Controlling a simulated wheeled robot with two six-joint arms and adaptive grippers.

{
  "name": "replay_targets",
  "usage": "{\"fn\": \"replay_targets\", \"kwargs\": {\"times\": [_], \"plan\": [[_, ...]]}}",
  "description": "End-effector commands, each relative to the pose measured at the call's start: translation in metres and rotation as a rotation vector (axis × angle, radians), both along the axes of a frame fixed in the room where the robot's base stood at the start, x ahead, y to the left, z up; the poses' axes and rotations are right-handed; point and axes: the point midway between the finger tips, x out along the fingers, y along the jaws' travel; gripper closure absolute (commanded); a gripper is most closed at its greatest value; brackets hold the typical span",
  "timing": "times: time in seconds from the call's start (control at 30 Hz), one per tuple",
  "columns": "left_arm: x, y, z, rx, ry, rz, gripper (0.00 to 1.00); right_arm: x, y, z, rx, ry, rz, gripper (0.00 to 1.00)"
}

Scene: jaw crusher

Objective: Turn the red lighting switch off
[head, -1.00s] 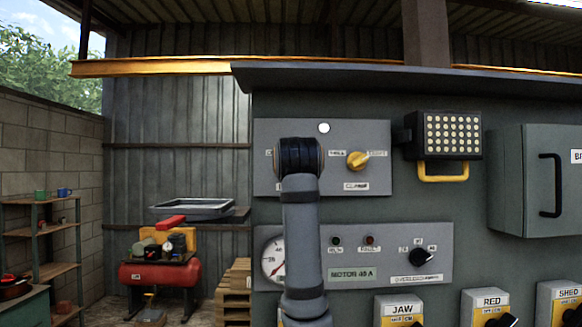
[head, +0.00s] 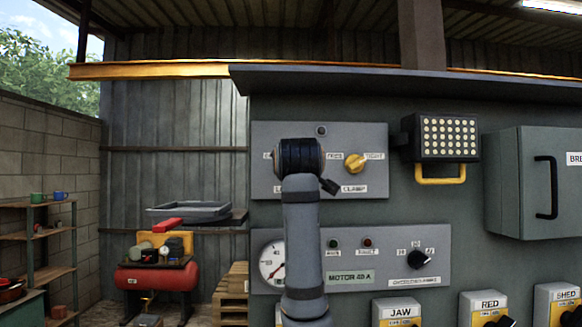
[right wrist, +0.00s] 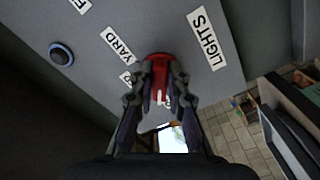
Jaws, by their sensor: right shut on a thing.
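The red lighting switch (right wrist: 157,67) is a red knob on a grey panel (right wrist: 165,25), seen in the right wrist view beside labels reading LIGHTS and YARD. My right gripper (right wrist: 159,92) is shut on the knob, one finger on each side. A pale mark shows between the fingers, but I cannot read the setting from it. In the head view my right arm covers the switch, and only a dark gripper part (head: 329,186) shows beside the wrist. The round lamp (head: 322,130) above is dark. My left gripper is not in view.
Below is the motor panel (head: 436,279) with a gauge and a black knob. A floodlight (head: 448,138) and a grey box (head: 520,190) jut out at right.

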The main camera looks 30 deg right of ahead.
Motion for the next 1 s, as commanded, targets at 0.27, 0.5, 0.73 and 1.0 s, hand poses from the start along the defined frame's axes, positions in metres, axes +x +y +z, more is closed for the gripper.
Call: {"fn": "replay_targets", "kwargs": {"times": [0.27,0.5,0.73,1.0], "plan": [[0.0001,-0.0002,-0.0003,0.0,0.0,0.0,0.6,0.0013,-0.0001,-0.004,-0.068,0.056,0.001,1.0],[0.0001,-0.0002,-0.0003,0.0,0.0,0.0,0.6,0.0013,-0.0001,-0.004,-0.084,0.066,0.001,1.0],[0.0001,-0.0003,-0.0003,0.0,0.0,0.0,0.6,0.0013,-0.0001,-0.004,-0.084,0.066,0.001,1.0],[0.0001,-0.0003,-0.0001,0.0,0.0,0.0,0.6,0.0007,-0.0001,-0.0025,-0.084,0.061,0.001,0.62]]}}
